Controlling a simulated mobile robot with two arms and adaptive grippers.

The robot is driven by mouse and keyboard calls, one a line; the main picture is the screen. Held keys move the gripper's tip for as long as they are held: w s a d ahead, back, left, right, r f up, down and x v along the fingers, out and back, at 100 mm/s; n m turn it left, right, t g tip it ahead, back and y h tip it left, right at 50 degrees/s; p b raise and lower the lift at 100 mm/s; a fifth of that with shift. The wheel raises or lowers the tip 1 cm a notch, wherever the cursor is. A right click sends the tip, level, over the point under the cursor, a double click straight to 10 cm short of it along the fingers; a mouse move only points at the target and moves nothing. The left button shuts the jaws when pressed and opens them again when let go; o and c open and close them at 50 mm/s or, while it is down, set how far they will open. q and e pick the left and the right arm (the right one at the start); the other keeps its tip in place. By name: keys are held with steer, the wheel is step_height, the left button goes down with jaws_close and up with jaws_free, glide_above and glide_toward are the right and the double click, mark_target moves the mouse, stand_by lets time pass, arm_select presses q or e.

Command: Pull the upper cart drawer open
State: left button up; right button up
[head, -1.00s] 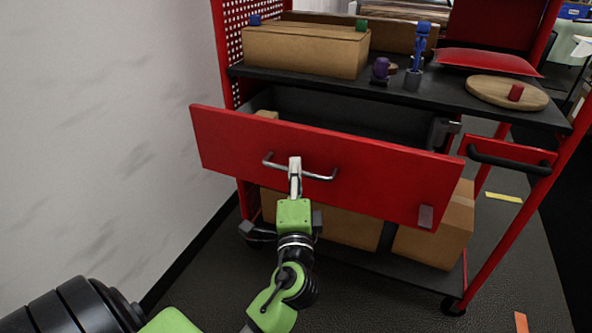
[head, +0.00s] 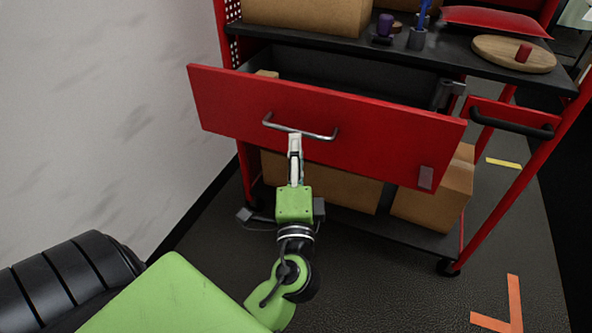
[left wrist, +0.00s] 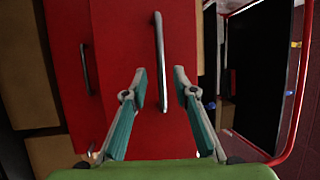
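The upper cart drawer (head: 330,122) has a red front and stands open, pulled out from the cart so its dark inside shows. Its grey bar handle (head: 270,122) is on the front face and also shows in the left wrist view (left wrist: 159,45). My left gripper (head: 295,138) is at the middle of the handle, fingertips just at or below the bar. In the left wrist view the gripper (left wrist: 160,72) has its fingers spread, one on each side of the handle, with gaps on both sides. My right gripper is not in view.
A second handle (left wrist: 85,68) on another red front shows in the left wrist view. Cardboard boxes (head: 433,200) sit on the cart's lower shelf. The top shelf (head: 455,70) holds a box, small items and a round board (head: 490,50). A white wall (head: 90,120) is at the left.

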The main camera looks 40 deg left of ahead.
arm_select(q)
steer(key=v, duration=0.6)
stand_by(0.4)
